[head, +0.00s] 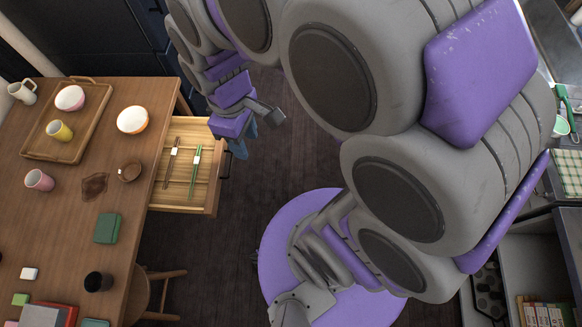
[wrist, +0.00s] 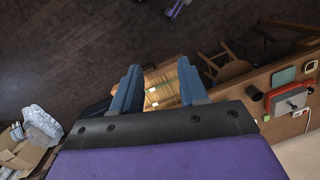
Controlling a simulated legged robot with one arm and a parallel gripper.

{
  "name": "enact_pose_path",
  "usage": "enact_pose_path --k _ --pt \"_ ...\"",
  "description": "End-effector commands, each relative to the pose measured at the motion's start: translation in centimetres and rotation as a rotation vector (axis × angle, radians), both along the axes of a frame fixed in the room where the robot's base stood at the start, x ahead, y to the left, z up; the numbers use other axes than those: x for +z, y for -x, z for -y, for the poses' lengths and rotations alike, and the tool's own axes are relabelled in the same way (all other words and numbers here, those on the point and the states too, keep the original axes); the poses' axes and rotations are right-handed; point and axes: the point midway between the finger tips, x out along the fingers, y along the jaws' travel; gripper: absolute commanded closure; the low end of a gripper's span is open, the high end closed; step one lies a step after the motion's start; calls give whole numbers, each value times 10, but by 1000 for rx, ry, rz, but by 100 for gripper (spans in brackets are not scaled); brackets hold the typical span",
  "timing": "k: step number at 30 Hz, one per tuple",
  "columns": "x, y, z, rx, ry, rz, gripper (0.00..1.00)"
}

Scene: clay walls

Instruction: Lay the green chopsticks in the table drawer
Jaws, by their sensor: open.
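The green chopsticks (head: 194,172) lie in the open table drawer (head: 183,198), side by side and held by a small white band or rest. A darker brown pair (head: 171,162) lies to their left in the same drawer. My gripper (head: 256,133) is open and empty, beyond the drawer's front edge and to the right of the chopsticks. In the wrist view the drawer (wrist: 172,102) shows between my open fingers (wrist: 160,85), with a thin green line of chopsticks (wrist: 150,90) in it, and nothing is between the fingertips.
A chair (head: 160,290) stands below the drawer. Dark floor to the drawer's right is free.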

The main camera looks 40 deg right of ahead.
Motion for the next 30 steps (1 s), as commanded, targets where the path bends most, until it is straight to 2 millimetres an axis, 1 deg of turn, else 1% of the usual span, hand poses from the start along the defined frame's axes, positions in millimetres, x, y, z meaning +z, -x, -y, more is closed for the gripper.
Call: enact_pose_path --k 1,3,6,9,12,15,17,30 --pt "8 17 6 -81 11 4 57" --pt "14 41 13 -202 28 -7 57" --pt "21 71 20 -364 49 -13 57" --pt "24 97 25 -493 68 -25 57" --pt "25 113 27 -582 80 -32 57" --pt "26 121 28 -627 85 -35 57" --pt "26 123 28 -640 87 -36 57" --pt "26 123 28 -640 87 -37 57"
